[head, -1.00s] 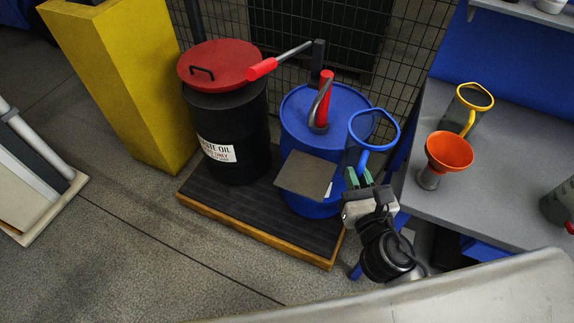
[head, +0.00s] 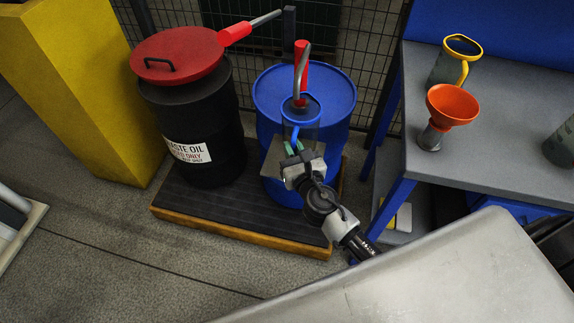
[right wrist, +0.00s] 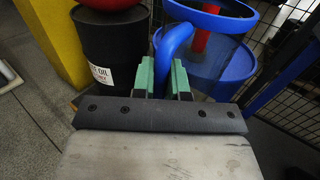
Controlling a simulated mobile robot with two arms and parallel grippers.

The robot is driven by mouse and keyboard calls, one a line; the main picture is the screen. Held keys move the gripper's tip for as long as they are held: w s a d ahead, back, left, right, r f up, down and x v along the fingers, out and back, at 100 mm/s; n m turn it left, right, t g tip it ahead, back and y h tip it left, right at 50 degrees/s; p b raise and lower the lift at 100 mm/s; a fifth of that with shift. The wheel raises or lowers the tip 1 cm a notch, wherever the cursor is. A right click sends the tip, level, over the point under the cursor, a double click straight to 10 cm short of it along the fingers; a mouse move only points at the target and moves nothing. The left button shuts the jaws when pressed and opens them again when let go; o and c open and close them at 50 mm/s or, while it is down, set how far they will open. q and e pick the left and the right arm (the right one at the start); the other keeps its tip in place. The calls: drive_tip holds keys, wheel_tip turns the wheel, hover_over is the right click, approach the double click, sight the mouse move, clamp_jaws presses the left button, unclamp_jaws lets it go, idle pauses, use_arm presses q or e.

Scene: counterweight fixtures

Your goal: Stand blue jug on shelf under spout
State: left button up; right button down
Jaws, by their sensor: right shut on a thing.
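The blue jug (head: 315,122), with a bright blue rim and handle, is in front of the blue drum (head: 345,92). My right gripper (head: 294,149) is shut on its handle, which shows between the green fingertips (right wrist: 168,80) in the right wrist view. The grey spout (head: 302,72) curves down beside a red pump body on the drum. In the head view its lower end meets the jug's rim; I cannot tell their distance in depth. The grey-brown shelf (head: 273,162) on the drum's front is partly hidden by the jug and gripper. My left gripper is not in view.
A black waste oil drum (head: 195,120) with a red lid stands left on the same low pallet (head: 220,225). A grey workbench (head: 500,150) at right holds an orange funnel (head: 453,104) and a yellow-rimmed jug (head: 462,48). A wire fence stands behind.

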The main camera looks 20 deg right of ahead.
drive_tip(key=shift+a+f+b, duration=0.25)
drive_tip(key=shift+f+b, duration=0.25)
drive_tip(key=shift+f, duration=0.3)
drive_tip(key=shift+a+f+b, duration=0.25)
drive_tip(key=shift+f+b, duration=0.2)
drive_tip(key=shift+f, duration=0.4)
drive_tip(key=shift+a+f+b, duration=0.25)
drive_tip(key=shift+f+b, duration=0.25)
drive_tip(key=shift+f, duration=0.3)
drive_tip(key=shift+f, duration=0.1)
drive_tip(key=c, duration=1.1)
unclamp_jaws()
drive_tip(key=shift+c, duration=0.2)
